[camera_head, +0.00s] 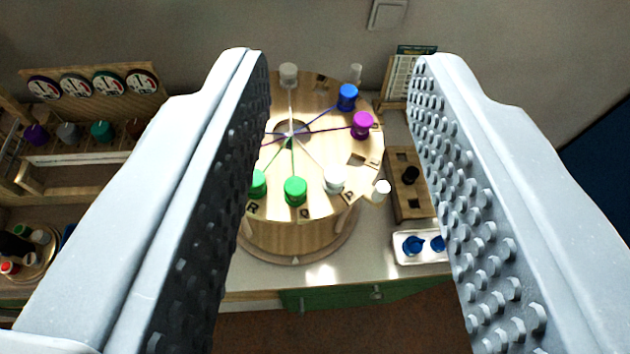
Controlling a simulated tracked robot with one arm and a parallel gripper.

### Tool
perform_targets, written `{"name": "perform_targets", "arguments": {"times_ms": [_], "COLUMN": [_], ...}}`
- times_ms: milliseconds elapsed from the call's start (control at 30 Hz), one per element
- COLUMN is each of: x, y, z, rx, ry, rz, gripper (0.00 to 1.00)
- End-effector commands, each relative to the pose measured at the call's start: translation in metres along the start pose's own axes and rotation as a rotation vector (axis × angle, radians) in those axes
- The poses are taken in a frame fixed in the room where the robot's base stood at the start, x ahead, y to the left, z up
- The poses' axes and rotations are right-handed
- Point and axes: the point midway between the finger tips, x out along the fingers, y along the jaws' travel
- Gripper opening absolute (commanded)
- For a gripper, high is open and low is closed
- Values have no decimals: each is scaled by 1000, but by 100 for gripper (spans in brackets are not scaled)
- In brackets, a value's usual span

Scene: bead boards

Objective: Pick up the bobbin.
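My gripper (340,60) is open and empty, with its two studded grey fingers reaching away from me on either side of a round wooden drum. Several bobbin-like pieces stand around the drum's top (310,150): a blue one (347,98), a purple one (362,125), a green one (295,191), a second green one (259,184) partly behind the left finger, a white one (334,180) and a grey-white one (288,74). Threads run from several of them to the centre. I cannot tell which one the task names. The left finger hides the drum's left side.
A white tray (402,256) with blue pieces and a wooden block (418,207) with a black knob lie right of the drum. A rack (85,152) with coloured spools stands left. The wall is behind; the green-fronted counter edge (330,298) is near.

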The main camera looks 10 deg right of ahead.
Motion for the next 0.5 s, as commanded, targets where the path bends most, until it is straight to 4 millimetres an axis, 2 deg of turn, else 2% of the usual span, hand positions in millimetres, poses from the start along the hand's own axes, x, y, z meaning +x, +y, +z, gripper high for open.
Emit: {"name": "perform_targets", "arguments": {"times_ms": [33,100,200,333,400,500], "x": [31,62,95,117,121,122], "y": [5,5,-7,-30,-42,-54], "z": [31,68,123,187,210,234], "rx": [-19,-44,-69,-70,-63,-54], "ry": [-30,-53,-91,-152,-174,-201], "rz": [4,-16,-86,-201,-255,-308], "gripper": [35,35,35,35,35,35]}}
